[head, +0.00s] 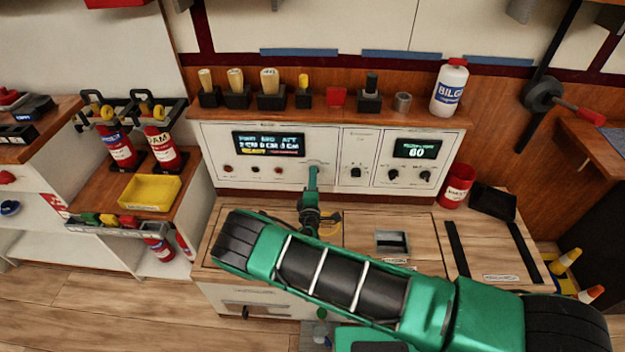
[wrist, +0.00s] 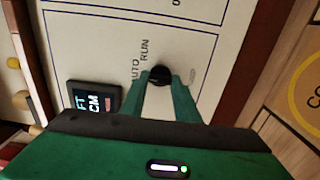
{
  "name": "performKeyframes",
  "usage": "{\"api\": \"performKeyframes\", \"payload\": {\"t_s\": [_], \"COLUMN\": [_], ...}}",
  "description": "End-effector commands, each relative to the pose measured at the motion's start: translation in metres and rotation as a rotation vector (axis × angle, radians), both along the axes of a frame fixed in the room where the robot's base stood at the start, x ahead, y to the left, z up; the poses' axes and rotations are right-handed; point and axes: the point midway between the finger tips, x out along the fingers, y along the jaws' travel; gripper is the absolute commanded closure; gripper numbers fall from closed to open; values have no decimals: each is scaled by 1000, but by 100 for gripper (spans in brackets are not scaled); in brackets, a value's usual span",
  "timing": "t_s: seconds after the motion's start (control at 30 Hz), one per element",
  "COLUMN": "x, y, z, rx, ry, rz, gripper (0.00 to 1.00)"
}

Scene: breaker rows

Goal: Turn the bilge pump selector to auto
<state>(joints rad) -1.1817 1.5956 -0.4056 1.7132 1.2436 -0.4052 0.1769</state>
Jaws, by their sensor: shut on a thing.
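The selector is a small round black knob (wrist: 159,75) on the white panel in the wrist view. The words AUTO and RUN are printed beside it, and a faint third label sits on its other side. My gripper (wrist: 163,82) has its two green fingers shut on the knob, one on each side. I cannot tell which label the knob points to. In the head view my gripper (head: 314,172) reaches the lower middle of the white panel (head: 218,140) and hides the knob.
To the left of my gripper is a lit display (head: 268,144). To its right are another black knob (head: 356,172) and a display reading 60 (head: 415,149). Several handled tools, a red cup and a white bottle (head: 449,88) stand on the shelf above. The wooden counter lies below.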

Motion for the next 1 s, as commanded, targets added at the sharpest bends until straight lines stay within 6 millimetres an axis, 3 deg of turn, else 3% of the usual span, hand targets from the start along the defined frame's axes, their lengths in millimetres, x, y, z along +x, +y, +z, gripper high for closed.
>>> {"api": "performKeyframes", "payload": {"t_s": [0.27, 0.3, 0.37, 0.77, 1.0], "x": [-1, -1, -1, -6, -44], "y": [-4, -4, -4, -1, 1], "z": [-5, -5, -4, -2, -3], "rx": [-3, -3, -3, -2, -4], "ry": [9, 9, 8, 4, 6], "rz": [-7, -7, -7, -2, 0], "gripper": [94, 67, 53, 53, 53]}}
